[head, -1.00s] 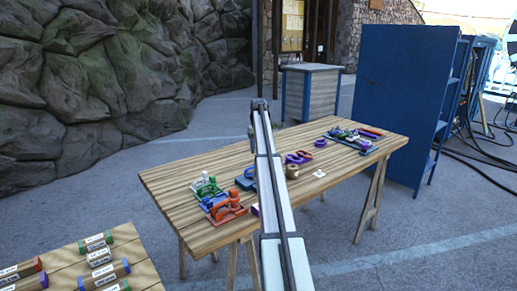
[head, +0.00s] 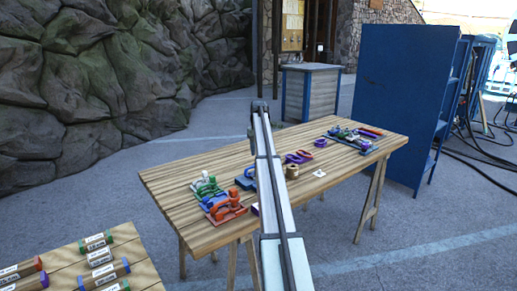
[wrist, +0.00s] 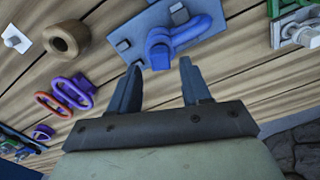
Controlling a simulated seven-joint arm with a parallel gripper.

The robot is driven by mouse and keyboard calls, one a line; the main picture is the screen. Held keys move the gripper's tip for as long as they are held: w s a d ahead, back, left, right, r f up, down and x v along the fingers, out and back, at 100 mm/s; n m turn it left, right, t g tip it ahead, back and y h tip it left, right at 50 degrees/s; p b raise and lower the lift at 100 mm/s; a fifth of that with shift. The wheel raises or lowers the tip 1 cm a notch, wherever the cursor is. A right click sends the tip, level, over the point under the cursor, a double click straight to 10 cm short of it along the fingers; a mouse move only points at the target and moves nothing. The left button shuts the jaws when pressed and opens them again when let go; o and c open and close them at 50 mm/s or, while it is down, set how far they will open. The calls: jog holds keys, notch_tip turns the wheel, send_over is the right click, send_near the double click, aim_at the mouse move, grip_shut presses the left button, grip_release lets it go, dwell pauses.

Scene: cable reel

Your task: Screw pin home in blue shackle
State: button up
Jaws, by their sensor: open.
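The blue shackle (wrist: 172,38) lies on a blue-grey plate (wrist: 122,22) in the wrist view. In the head view the blue shackle (head: 249,172) shows just left of my arm, partly covered by it. A pale grey knob (wrist: 178,12) shows at the far side of the shackle; I cannot tell whether it is the pin's end or how far the pin is in. My gripper (wrist: 160,68) is open and empty, its two fingers apart, with the near end of the shackle between and just beyond the fingertips. In the head view my arm hides the fingers.
Green and orange shackles (head: 230,204) stand at the left end. More coloured hardware (head: 355,137) lies at the far right end.

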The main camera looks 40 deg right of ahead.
jog(key=shift+f, duration=1.8)
jog(key=shift+c, duration=0.2)
grip_shut()
